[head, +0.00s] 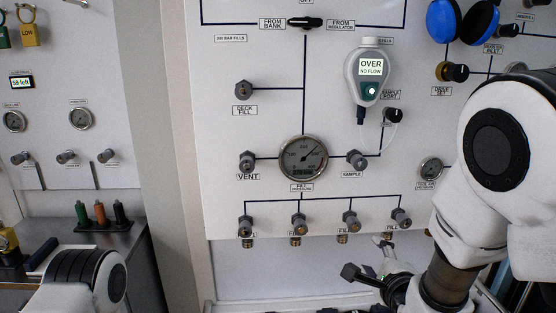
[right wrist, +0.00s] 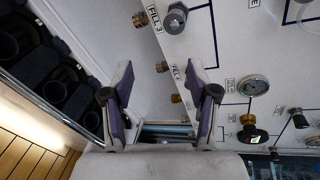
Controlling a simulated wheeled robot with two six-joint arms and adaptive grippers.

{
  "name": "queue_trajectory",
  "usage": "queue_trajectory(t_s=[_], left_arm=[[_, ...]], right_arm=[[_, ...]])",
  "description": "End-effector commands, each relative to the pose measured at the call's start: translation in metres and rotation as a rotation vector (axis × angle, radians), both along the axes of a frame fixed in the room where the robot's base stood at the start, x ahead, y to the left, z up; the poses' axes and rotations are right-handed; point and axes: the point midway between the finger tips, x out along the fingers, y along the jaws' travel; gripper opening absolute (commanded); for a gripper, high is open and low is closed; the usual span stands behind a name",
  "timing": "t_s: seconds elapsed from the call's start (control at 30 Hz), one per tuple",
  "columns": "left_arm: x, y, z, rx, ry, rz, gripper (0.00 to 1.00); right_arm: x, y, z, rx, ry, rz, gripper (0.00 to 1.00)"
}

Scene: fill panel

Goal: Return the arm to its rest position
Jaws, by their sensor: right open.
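My right arm (head: 522,215) comes in from the right of the head view, in front of the panel's right part. Its gripper (head: 368,262) is low, just under the panel's row of fill valves. In the right wrist view the gripper (right wrist: 163,98) has its two purple-padded fingers spread wide with nothing between them. A part of my left arm (head: 75,285) shows at the lower left of the head view. The left gripper is out of view.
The white fill panel (head: 225,190) carries a pressure gauge (head: 303,158), several valve knobs and a hanging analyzer (head: 370,72) reading "OVER NO FLOW". A bench (head: 125,238) stands left. In the right wrist view, a rack of dark round slots (right wrist: 40,60) lies left of the gripper.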

Motion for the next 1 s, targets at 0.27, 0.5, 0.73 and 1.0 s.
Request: queue_trajectory(t_s=[0.27, 0.5, 0.73, 1.0], left_arm=[[0.000, 0.000, 0.000, 0.000, 0.000, 0.000, 0.59], [0.000, 0.000, 0.000, 0.000, 0.000, 0.000, 0.59], [0.000, 0.000, 0.000, 0.000, 0.000, 0.000, 0.59], [0.000, 0.000, 0.000, 0.000, 0.000, 0.000, 0.59]], right_arm=[[-0.101, -0.021, -0.236, -0.135, 0.560, 0.054, 0.59], [-0.260, -0.032, -0.361, -0.555, 1.020, 0.528, 0.59], [-0.322, -0.031, -0.372, -1.005, 1.014, 1.254, 0.59], [-0.329, -0.030, -0.372, -1.194, 0.898, 1.547, 0.59]])
